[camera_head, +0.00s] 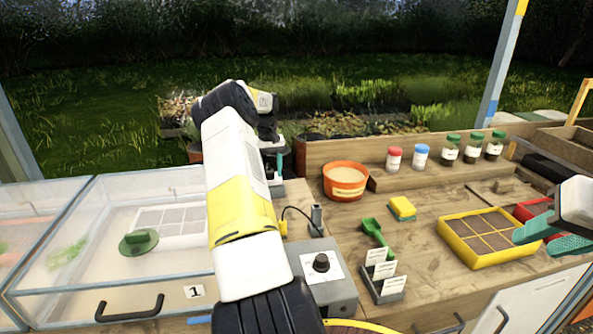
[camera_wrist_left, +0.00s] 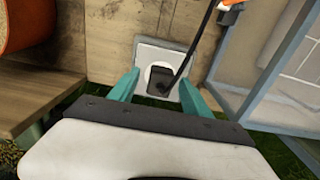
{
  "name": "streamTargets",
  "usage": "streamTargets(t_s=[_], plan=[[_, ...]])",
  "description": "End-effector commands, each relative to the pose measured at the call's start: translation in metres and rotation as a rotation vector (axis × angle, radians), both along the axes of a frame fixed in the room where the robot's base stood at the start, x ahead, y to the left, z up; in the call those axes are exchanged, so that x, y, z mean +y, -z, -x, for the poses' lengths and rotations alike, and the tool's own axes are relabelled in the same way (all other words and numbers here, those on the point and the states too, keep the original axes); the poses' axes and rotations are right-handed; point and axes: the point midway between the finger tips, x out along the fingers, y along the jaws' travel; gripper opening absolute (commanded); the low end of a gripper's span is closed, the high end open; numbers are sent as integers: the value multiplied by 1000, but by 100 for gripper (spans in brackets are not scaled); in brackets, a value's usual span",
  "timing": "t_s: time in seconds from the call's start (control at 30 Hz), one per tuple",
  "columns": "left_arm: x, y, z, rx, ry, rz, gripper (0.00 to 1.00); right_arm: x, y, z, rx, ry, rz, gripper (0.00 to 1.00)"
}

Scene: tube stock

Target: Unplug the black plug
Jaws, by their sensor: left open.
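The black plug (camera_wrist_left: 158,82) sits in a pale square socket plate (camera_wrist_left: 150,52) in the left wrist view, with a black cable rising up and right from it. My left gripper (camera_wrist_left: 160,80) is open, one teal finger on each side of the plug; whether they touch it I cannot tell.
An orange pot (camera_head: 345,182) stands right of my left arm. A grey box with a knob (camera_head: 330,275) is close beside that arm. A glazed cold frame (camera_head: 110,260) fills the left. The yellow planting tray (camera_head: 485,239) and several capped jars (camera_head: 450,150) are at right.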

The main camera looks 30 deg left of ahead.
Motion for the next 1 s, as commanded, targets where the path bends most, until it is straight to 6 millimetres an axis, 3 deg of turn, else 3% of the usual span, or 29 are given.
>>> streamTargets(t_s=[0.3, 0.6, 1.0], plan=[[0, 0, 0, 0, 0, 0, 56, 0, 0, 0, 0, 0, 0, 36], [0, 0, 0, 0, 0, 0, 0, 0, 0, 0, 0, 0, 0, 36], [0, -5, 0, -1, -1, -1, 0, 0, 0, 0, 0, 0, 0, 36]])
